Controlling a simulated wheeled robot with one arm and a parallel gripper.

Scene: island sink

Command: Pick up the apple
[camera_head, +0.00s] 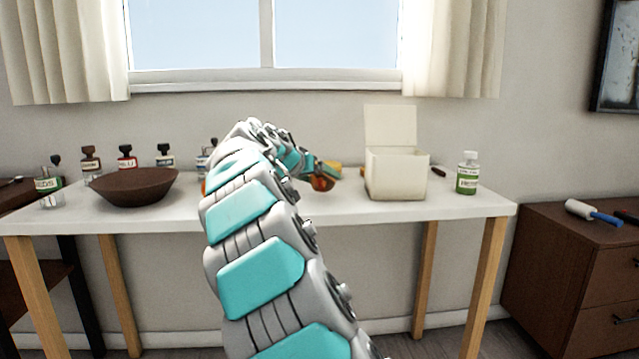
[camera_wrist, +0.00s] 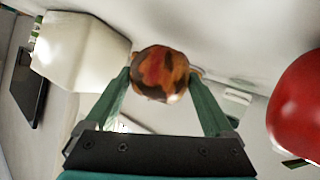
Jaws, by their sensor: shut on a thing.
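The apple (camera_wrist: 160,73) is round, mottled orange-red with dark patches. In the wrist view it sits between the tips of my gripper's (camera_wrist: 159,82) two green fingers, which touch it on both sides. In the head view the apple (camera_head: 322,184) shows as a small orange-red shape at the end of my arm, over the white table, left of the white box. My arm hides much of the gripper there. I cannot tell whether the apple touches the table.
An open white box (camera_head: 397,175) stands close right of the gripper, with a green-labelled bottle (camera_head: 467,173) beyond. A brown bowl (camera_head: 134,187) and several small bottles stand left on the table (camera_head: 465,206). A large red round thing (camera_wrist: 300,105) is at the wrist view's right edge.

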